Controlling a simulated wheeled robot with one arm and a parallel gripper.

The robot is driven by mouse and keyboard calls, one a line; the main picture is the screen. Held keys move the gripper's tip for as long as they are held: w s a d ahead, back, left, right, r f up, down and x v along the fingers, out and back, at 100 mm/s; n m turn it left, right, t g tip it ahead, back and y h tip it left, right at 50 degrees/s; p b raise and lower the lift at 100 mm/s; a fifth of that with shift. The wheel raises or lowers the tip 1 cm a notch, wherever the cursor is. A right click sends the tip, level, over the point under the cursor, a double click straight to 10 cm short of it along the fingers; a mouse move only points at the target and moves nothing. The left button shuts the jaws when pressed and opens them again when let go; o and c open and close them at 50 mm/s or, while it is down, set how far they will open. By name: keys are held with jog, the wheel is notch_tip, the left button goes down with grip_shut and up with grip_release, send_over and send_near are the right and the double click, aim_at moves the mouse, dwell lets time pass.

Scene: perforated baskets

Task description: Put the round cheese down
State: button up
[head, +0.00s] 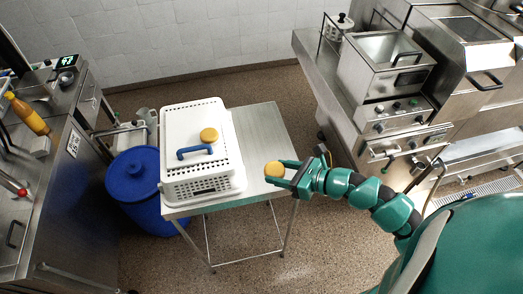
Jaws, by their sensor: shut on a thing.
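A round yellow cheese (273,170) is held between the fingers of my gripper (279,173). My gripper is shut on it, over or beside the right front edge of a small steel table (263,135); the height above the table is hard to tell. A second round yellow piece (209,135) lies on top of the white perforated basket (180,115), near its blue handle (195,152). The basket stands on the left part of the table and looks turned over or covered.
The right part of the table top is clear. A blue barrel (135,180) stands left of the table. A steel counter with a yellow bottle (28,113) is at far left. A steel fryer (385,65) and other cooking units stand at the right back.

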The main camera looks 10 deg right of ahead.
aim_at(282, 169)
jog(key=shift+w+d+f+b, duration=0.2)
jog(key=shift+w+f+b, duration=0.35)
jog(key=shift+b, duration=0.85)
jog(key=shift+w+d+f+b, duration=0.2)
jog(key=shift+w+f+b, duration=0.3)
jog(key=shift+b, duration=0.9)
jog(key=w+d+f+b, duration=0.1)
jog(key=w+f+b, duration=0.1)
jog(key=w+b, duration=0.1)
jog(key=w+d+f+b, duration=0.1)
jog(key=w+f+b, duration=0.1)
jog(key=w+b, duration=0.1)
jog(key=w+d+f+b, duration=0.1)
jog(key=w+f+b, duration=0.1)
jog(key=w, duration=0.1)
jog(key=shift+w+d+f+b, duration=0.15)
jog(key=shift+w+f+b, duration=0.2)
jog(key=shift+w+b, duration=0.05)
jog(key=shift+w+d+f, duration=0.2)
jog(key=shift+w+f, duration=0.15)
jog(key=shift+w, duration=0.05)
jog(key=shift+w+f+b, duration=0.2)
jog(key=shift+f+b, duration=0.7)
jog(key=shift+f, duration=0.9)
jog(key=shift+f, duration=0.15)
jog(key=o, duration=1)
